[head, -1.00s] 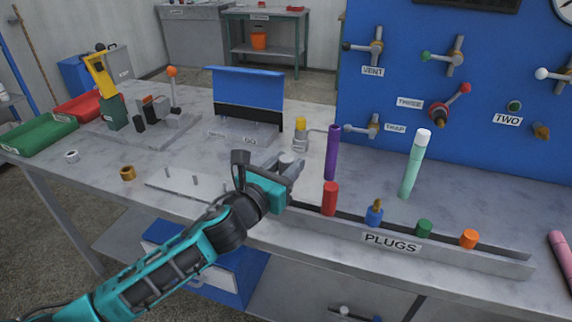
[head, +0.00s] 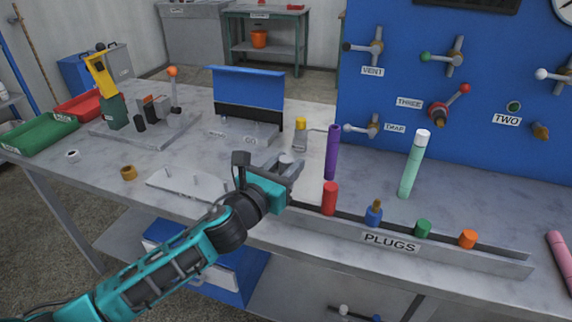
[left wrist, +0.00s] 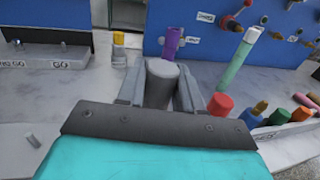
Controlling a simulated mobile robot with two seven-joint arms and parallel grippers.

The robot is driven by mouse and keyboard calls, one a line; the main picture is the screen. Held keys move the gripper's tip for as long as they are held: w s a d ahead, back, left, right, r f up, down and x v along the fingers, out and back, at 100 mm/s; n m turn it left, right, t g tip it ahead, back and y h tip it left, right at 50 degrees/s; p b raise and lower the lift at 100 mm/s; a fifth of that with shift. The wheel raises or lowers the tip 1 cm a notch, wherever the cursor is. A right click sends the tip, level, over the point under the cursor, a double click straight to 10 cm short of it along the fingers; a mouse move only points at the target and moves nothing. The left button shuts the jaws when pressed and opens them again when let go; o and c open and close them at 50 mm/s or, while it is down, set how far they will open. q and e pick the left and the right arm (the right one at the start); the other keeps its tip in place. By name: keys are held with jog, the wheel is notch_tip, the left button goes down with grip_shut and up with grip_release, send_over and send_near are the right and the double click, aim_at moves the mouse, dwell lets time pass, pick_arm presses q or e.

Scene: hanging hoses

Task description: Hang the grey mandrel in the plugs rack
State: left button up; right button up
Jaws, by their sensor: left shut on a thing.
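My left gripper (head: 292,170) is shut on the grey mandrel (head: 286,159), a plain grey cylinder. The mandrel stands between the two fingers in the left wrist view (left wrist: 162,84), with its round top showing and its lower end hidden by the gripper. The plugs rack (head: 455,254) is a long grey channel labelled PLUGS along the front of the bench. The gripper is at the rack's left end, to the left of the red plug (head: 330,198). I cannot tell whether the mandrel touches the rack. My right gripper is not in view.
The rack also holds a blue plug (head: 374,214), a green plug (head: 423,228) and an orange plug (head: 468,239). A purple cylinder (head: 332,152) and a pale green cylinder (head: 414,165) stand behind it. A pegged plate (head: 180,183) lies left of the gripper.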

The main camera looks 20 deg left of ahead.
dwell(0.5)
pick_arm(q)
jog(key=shift+f+b, duration=1.6)
jog(key=shift+f, duration=0.6)
jog(key=o, duration=1.2)
jog(key=shift+s, duration=0.1)
jog(key=v, duration=1.2)
jog(key=shift+s+a+b, duration=0.1)
jog(key=shift+s+b, duration=0.25)
jog(key=shift+s, duration=0.05)
